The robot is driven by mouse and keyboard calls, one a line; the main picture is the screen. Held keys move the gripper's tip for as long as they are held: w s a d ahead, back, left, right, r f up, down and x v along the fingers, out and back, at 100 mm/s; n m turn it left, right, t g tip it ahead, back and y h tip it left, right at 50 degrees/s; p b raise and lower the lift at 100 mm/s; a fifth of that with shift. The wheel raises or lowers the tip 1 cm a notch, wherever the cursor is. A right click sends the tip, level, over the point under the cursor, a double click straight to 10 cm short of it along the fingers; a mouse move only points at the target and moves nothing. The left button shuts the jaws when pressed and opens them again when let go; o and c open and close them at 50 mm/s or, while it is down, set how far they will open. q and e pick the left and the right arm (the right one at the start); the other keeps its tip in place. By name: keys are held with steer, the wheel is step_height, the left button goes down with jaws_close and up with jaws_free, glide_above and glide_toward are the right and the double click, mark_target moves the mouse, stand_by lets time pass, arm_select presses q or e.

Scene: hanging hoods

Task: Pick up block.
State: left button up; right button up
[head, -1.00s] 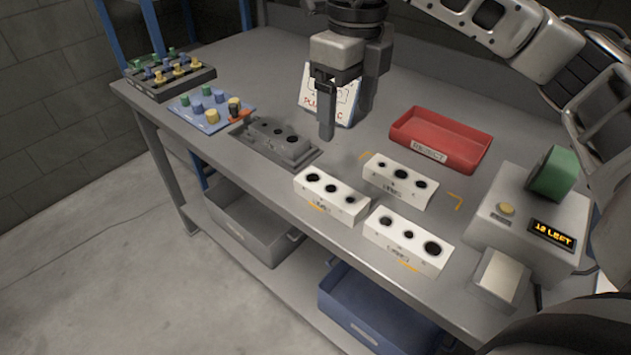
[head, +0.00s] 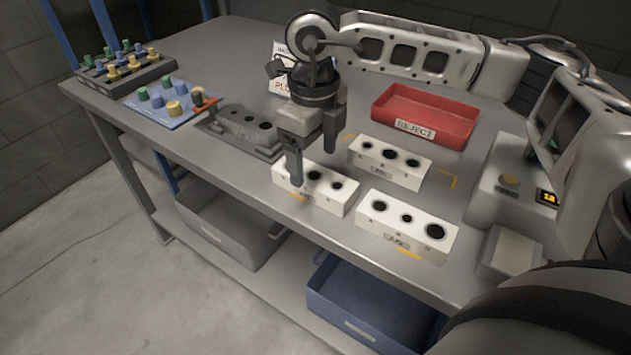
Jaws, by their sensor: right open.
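Three white blocks with dark round holes in their tops lie on the grey workbench (head: 225,65). The left block (head: 328,199) is partly hidden by my right gripper. The back block (head: 402,175) lies between yellow corner marks, and the front block (head: 385,230) is near the bench's front edge. My right gripper (head: 313,167) points down, open and empty, over the left end of the left block. One finger shows in front of that block and the other behind it; I cannot tell whether they touch it. My left gripper is not in view.
A red REJECT tray (head: 437,110) stands behind the blocks. A grey fixture with holes (head: 232,127), a blue board of coloured plugs (head: 153,108) and a dark plug rack (head: 122,76) are to the left. A grey box with a button (head: 500,190) stands right.

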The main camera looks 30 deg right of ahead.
mark_target(315, 176)
steer(key=shift+w+d+f+p, duration=0.15)
steer(key=shift+f+p, duration=0.05)
steer(key=shift+f, duration=1.35)
steer(key=shift+w+d+f+p, duration=0.15)
steer(key=shift+f, duration=1.35)
steer(key=c, duration=1.2)
steer(key=shift+r, duration=0.1)
steer(key=c, duration=0.3)
